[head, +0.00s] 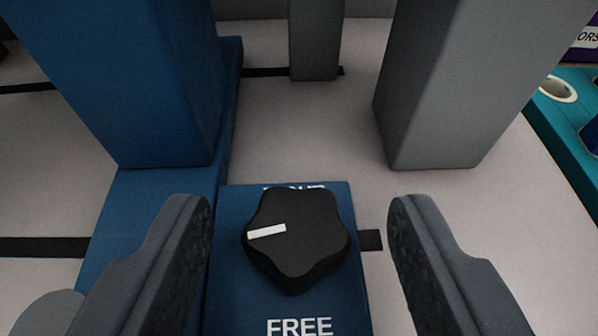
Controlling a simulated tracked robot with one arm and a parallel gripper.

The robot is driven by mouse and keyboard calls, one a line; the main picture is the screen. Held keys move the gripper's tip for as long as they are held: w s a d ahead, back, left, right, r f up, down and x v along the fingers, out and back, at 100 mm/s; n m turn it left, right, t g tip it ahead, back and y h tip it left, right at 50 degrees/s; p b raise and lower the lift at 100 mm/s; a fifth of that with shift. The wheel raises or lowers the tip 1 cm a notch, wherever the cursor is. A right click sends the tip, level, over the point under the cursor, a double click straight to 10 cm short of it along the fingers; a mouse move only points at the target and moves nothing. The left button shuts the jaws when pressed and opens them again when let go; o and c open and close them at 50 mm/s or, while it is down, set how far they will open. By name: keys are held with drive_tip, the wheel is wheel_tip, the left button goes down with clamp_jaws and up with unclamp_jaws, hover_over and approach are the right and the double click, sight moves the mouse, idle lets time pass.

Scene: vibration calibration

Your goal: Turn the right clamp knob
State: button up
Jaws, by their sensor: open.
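A black star-shaped clamp knob (300,243) with a white pointer mark sits on a blue plate (232,280) in the lower middle of the head view. The white mark points left and slightly down. The word FREE is printed on the plate in front of the knob. Another word behind the knob is mostly hidden by it. My gripper (298,215) is open, with one dark finger on each side of the knob. Gaps show between the knob and both fingers, and nothing is held.
A tall blue post (150,90) stands behind on the left, on a blue base strip. A grey post (445,90) stands behind on the right, and a thinner grey post (315,40) at the back. A teal edge (565,140) lies far right. Pale floor is clear on the right.

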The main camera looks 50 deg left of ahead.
drive_tip(key=shift+w+a+f, duration=0.15)
drive_tip(key=shift+w+a, duration=0.05)
